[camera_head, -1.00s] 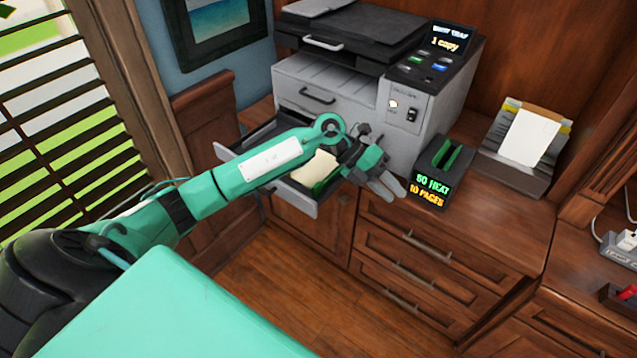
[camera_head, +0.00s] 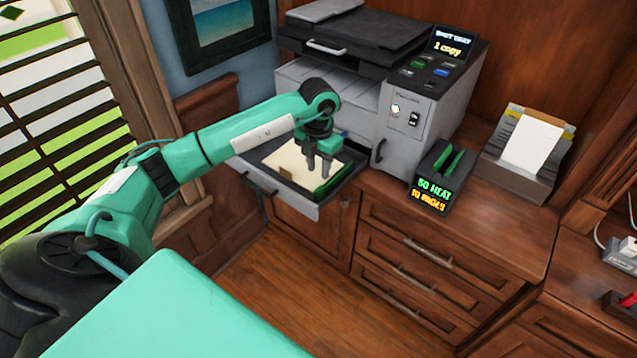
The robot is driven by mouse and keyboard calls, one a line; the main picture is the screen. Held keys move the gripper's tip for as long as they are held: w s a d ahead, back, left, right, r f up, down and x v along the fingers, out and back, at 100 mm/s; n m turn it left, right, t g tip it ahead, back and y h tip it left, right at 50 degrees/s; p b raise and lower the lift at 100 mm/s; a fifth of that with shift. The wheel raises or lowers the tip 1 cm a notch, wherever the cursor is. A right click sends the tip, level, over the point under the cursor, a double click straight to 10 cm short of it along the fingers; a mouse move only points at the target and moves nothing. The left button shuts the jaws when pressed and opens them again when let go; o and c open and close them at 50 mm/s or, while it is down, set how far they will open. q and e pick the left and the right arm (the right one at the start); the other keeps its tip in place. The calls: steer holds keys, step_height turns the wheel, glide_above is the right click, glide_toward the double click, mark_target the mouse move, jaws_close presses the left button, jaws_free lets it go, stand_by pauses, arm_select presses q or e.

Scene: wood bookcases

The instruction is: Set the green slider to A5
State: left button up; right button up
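The printer's paper tray (camera_head: 283,203) is pulled open at the front of the grey printer, with cream paper (camera_head: 285,158) in it. The green slider (camera_head: 334,182) is at the right part of the tray, beside the paper. My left gripper (camera_head: 318,167) points down over the tray, its two fingertips apart with nothing visible between them. The fingertips are just behind the slider in the picture; I cannot tell whether they touch anything. A small brown piece (camera_head: 287,173) is at the paper's front edge. No A5 marking is readable. My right gripper is not in view.
The printer (camera_head: 405,150) stands on a wooden cabinet, its screen (camera_head: 453,45) lit with "1 copy". Right of the tray are a black device (camera_head: 440,175) with green inserts and "50 HEAT" text, and a paper holder (camera_head: 525,145). The cabinet top in front is clear.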

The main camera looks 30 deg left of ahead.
mark_target(318, 188)
arm_select(q)
step_height(318, 188, down, 7)
steer(key=shift+p, duration=0.3)
jaws_close()
